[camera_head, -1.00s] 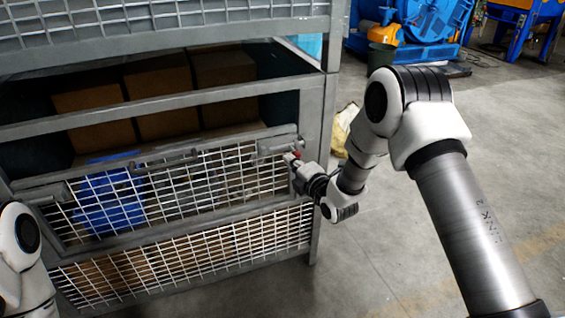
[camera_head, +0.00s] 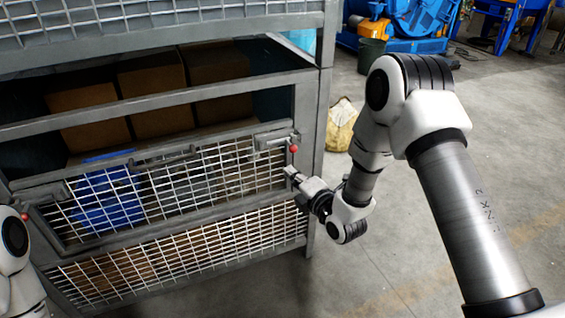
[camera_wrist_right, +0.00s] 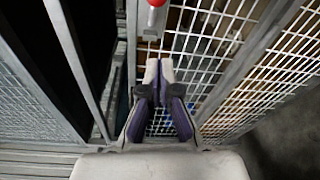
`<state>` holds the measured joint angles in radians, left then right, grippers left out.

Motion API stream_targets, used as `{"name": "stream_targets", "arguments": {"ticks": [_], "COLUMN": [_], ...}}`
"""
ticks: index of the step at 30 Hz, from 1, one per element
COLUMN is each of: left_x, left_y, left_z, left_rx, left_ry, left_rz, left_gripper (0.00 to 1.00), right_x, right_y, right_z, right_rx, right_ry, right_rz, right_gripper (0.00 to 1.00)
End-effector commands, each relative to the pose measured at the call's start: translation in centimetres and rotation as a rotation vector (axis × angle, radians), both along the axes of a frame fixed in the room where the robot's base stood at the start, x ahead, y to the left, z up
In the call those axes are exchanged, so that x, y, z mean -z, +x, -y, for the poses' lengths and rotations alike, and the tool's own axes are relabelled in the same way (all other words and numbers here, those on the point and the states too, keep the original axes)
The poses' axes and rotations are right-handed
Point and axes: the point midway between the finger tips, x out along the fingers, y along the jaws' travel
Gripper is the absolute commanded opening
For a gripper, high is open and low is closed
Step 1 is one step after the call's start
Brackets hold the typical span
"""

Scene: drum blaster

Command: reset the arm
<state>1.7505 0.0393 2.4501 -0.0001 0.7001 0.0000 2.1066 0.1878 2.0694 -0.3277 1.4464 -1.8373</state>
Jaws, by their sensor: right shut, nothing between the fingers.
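My right arm (camera_head: 415,120) reaches in from the right in the head view. Its gripper (camera_head: 290,172) is shut and empty, in front of the right end of the cage's mesh door (camera_head: 222,165). It sits just below a latch with a red knob (camera_head: 294,148) and looks apart from it. In the right wrist view the closed fingers (camera_wrist_right: 158,65) point at the mesh, with the red knob (camera_wrist_right: 157,3) beyond them at the top edge. Part of my left arm (camera_head: 18,255) shows at the lower left; its gripper is out of view.
The grey metal cage (camera_head: 308,130) holds several cardboard boxes (camera_head: 155,90) and a blue item (camera_head: 108,205) behind the mesh. A second red knob (camera_head: 25,216) is at the door's left end. A yellowish sack (camera_head: 341,125) lies on the floor. Open concrete floor is at right.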

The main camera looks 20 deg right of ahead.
Motion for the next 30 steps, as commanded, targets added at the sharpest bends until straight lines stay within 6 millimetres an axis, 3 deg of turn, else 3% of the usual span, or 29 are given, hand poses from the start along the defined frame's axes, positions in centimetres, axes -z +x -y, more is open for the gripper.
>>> {"name": "stream_targets", "arguments": {"ticks": [5,20,23,26,29,30], "left_x": [-0.2,-0.1,-0.1,-0.1,-0.1,-0.1], "left_y": [0.0,0.0,0.0,0.0,0.0,0.0], "left_z": [0.0,0.0,0.0,0.0,0.0,0.0], "left_rx": [-0.001,-0.001,-0.001,-0.001,-0.001,-0.001], "left_ry": [0.000,0.000,0.000,0.000,0.000,0.000], "left_rz": [-0.001,0.000,-0.001,-0.001,-0.001,-0.001], "left_gripper": [0.00,0.00,0.00,0.00,0.00,0.00], "right_x": [-0.1,0.6,4.0,9.9,16.7,19.2], "right_y": [-1.3,-1.5,-2.7,-6.4,-12.2,-15.0], "right_z": [0.2,0.1,-0.6,-1.9,-2.5,-2.7], "right_rx": [-0.001,-0.002,-0.018,-0.031,0.027,0.080], "right_ry": [0.000,0.000,-0.009,-0.015,0.107,0.189], "right_rz": [0.001,-0.011,-0.074,-0.233,-0.517,-0.644], "right_gripper": [0.00,0.00,0.00,0.00,0.00,0.00]}}
